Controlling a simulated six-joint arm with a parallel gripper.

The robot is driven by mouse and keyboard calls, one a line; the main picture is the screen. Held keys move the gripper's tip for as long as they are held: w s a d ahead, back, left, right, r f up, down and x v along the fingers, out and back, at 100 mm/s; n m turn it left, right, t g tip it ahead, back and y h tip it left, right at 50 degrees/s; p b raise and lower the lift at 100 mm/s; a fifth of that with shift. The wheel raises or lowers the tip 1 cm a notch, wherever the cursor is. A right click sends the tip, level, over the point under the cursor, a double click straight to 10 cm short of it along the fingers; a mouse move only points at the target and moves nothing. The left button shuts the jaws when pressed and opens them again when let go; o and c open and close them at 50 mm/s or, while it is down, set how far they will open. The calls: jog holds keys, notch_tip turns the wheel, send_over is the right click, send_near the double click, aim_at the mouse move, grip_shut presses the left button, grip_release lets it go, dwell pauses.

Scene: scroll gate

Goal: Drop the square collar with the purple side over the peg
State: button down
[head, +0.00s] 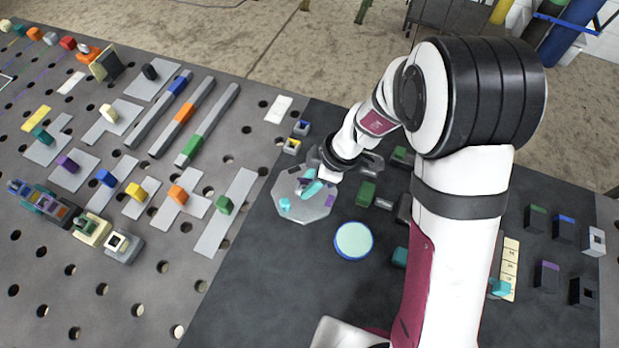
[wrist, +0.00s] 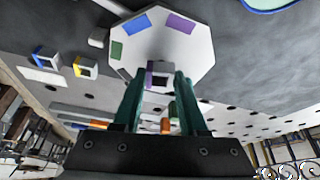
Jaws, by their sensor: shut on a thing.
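My gripper (head: 308,187) is low over a pale octagonal plate (head: 304,213) in the head view. In the wrist view, the teal fingers of my gripper (wrist: 160,82) are shut on a small square collar (wrist: 161,69). The collar has a purple side and a dark opening. The plate also shows in the wrist view (wrist: 200,55), behind the collar, with blue, purple and green patches. I cannot clearly pick out a peg on the plate; the fingers and collar cover part of it. I cannot tell whether the collar touches the plate.
A blue-sided collar (head: 301,128) and a yellow-sided collar (head: 291,146) stand just behind the plate. Green blocks (head: 366,192) are close on the right. The dark mat (head: 255,290) is clear at front left.

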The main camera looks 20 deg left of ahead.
jog(key=shift+f, duration=0.55)
grip_release()
jog(key=shift+r, duration=3.55)
jog(key=shift+d, duration=0.1)
jog(key=s+d+r+m+h, duration=0.1)
jog(key=s+d+r+m, duration=0.2)
jog(key=s+d+m, duration=0.2)
jog(key=s+d+r+m, duration=0.4)
jog(key=s+d+m, duration=0.2)
jog(key=m, duration=0.6)
jog(key=s+d+r+m+t+h, duration=0.1)
jog(key=s+d+r+m, duration=0.2)
jog(key=s+d+m, duration=0.3)
jog(key=d+m, duration=0.3)
jog(key=shift+d+r+h, duration=0.15)
jog(key=shift+r+h, duration=0.15)
jog(key=shift+r, duration=0.1)
